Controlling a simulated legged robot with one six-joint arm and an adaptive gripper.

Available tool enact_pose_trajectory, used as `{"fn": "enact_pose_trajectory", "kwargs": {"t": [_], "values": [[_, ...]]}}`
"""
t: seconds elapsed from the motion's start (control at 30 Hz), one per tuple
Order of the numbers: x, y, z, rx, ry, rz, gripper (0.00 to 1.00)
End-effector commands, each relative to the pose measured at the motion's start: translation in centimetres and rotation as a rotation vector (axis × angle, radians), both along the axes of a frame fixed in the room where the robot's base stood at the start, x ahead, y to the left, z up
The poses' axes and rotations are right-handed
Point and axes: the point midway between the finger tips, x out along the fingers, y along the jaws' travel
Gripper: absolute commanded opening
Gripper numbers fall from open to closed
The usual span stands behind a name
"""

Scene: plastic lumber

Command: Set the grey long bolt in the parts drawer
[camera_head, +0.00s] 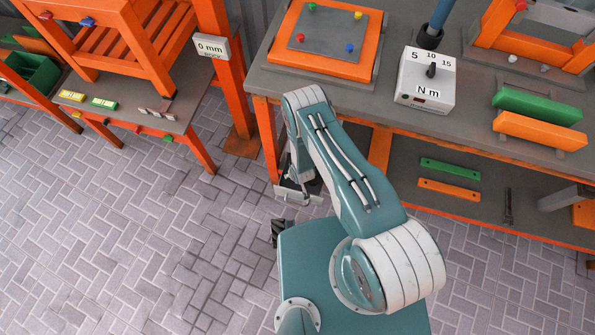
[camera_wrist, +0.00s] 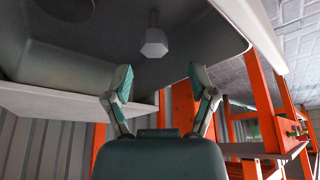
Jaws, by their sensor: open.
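In the wrist view a light grey hex-headed bolt (camera_wrist: 154,42) lies in a dark grey tray-like drawer (camera_wrist: 200,35) with a pale rim. Its head faces me and its shank runs away from me. My gripper (camera_wrist: 160,84) is open; its two fingers are spread on either side below the bolt's head, apart from it, with nothing between them. In the head view my gripper (camera_head: 299,190) is small and low beside the bench's front leg, over a pale open tray (camera_head: 311,188). The bolt cannot be made out there, as my arm and gripper cover part of the tray.
The orange-framed workbench (camera_head: 284,82) stands right behind my arm. Its lower shelf (camera_head: 470,205) holds a green bar (camera_head: 450,167), an orange bar (camera_head: 448,189) and a dark tool (camera_head: 508,207). A second table (camera_head: 150,118) stands left.

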Motion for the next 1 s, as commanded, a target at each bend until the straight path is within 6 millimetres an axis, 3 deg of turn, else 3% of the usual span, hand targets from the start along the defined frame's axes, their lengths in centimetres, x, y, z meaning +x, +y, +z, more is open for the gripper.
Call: {"fn": "enact_pose_trajectory", "kwargs": {"t": [0.5, 1.0], "values": [[-2.8, -1.2, 7.5, -0.001, 0.002, -0.001, 0.73], [-3.2, -1.5, 8.3, 0.000, 0.003, -0.001, 0.73]]}}
